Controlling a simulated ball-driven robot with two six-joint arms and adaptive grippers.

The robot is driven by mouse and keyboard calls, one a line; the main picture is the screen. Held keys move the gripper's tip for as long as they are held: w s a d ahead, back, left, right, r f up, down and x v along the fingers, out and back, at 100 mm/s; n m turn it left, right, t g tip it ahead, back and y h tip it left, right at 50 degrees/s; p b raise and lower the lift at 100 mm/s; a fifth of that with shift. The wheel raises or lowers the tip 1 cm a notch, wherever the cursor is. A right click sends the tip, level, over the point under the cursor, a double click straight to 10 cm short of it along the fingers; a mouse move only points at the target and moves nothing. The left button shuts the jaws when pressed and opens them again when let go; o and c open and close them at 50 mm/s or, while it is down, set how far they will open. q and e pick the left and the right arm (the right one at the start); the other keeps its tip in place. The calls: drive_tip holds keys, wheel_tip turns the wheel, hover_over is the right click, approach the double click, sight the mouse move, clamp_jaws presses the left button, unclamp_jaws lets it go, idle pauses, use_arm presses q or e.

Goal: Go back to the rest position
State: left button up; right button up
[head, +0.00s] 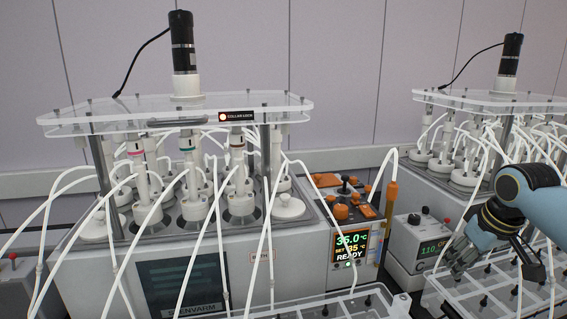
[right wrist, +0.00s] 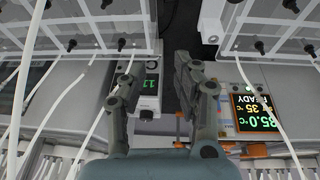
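My right gripper (head: 492,264) comes in from the right edge in the head view, on a blue and black arm, above the right-hand tray. In the right wrist view its two dark fingers (right wrist: 155,78) stand apart with nothing between them. A small box with a green readout (right wrist: 148,88) shows behind the gap. My left gripper and arm are not in view.
A reactor bath (head: 170,265) with a clear top plate (head: 120,117) and white tubes stands left. A control panel (head: 350,243) reads 35.0 and READY. A second reactor (head: 490,100) stands right. Clear trays (head: 330,303) line the front.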

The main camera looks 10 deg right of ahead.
drive_tip(key=s+a+f, duration=0.4)
drive_tip(key=s+a, duration=0.6)
drive_tip(key=s, duration=0.3)
drive_tip(key=s+a+r, duration=0.3)
drive_tip(key=s, duration=0.4)
drive_tip(key=s+a+r, duration=0.3)
drive_tip(key=s, duration=0.5)
wheel_tip(320, 180, down, 40)
drive_tip(key=s+d+g+b, duration=0.2)
drive_tip(key=d+b, duration=0.1)
drive_tip(key=b, duration=1)
use_arm(q)
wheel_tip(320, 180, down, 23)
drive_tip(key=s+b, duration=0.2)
drive_tip(key=b, duration=0.7)
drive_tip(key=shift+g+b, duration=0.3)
drive_tip(key=shift+b, duration=0.1)
use_arm(e)
drive_tip(key=s+f, duration=0.9)
drive_tip(key=f, duration=0.4)
drive_tip(key=s+f+g, duration=0.1)
drive_tip(key=s+f, duration=0.8)
drive_tip(key=f, duration=0.3)
drive_tip(key=shift+s+d+f+m, duration=0.2)
drive_tip(key=shift+d+f+m, duration=0.1)
drive_tip(key=shift+f+m, duration=0.1)
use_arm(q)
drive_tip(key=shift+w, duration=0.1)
